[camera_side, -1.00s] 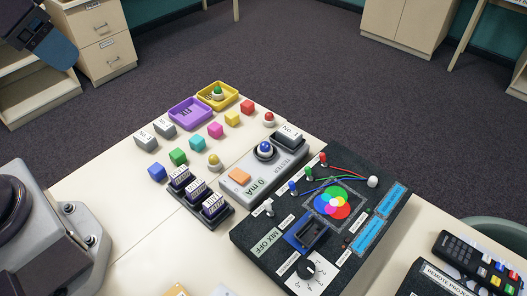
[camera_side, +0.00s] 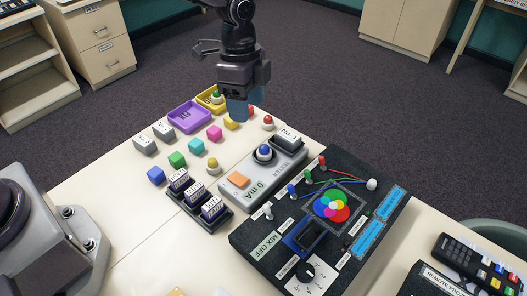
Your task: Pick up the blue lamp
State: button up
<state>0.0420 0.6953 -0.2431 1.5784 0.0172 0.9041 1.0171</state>
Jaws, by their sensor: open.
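The blue lamp (camera_side: 264,151) is a small blue dome seated upright in the round dark socket of the grey tester (camera_side: 234,196), beside a white block marked No. 1. My gripper (camera_side: 238,110) points down over the table, up and to the left of the blue lamp in the picture, and apart from it. It is open, with its blue fingers seen nearly in line, and nothing shows held in it. It hides part of the red cube and of the yellow tray's surroundings.
A red lamp (camera_side: 268,122) and a yellow lamp (camera_side: 213,166) stand near the tester. A green lamp (camera_side: 216,97) sits in the yellow tray. Coloured cubes, a purple tray (camera_side: 188,116) and a rack of batteries (camera_side: 211,211) lie left. A black wired board (camera_side: 277,236) stands right.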

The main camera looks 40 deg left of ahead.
jog(key=w+m, duration=0.2)
jog(key=m, duration=0.2)
send_over(263, 146)
jog(key=shift+t, duration=0.3)
jog(key=f, duration=0.6)
jog(key=shift+s+a, duration=0.1)
jog(key=shift+a, duration=0.2)
jog(key=shift+d+f, duration=0.15)
jog(key=shift+f, duration=1.25)
jog(key=shift+d+f, duration=0.15)
jog(key=shift+f, duration=1.25)
jog(key=c, duration=0.9)
jog(key=shift+r, duration=0.15)
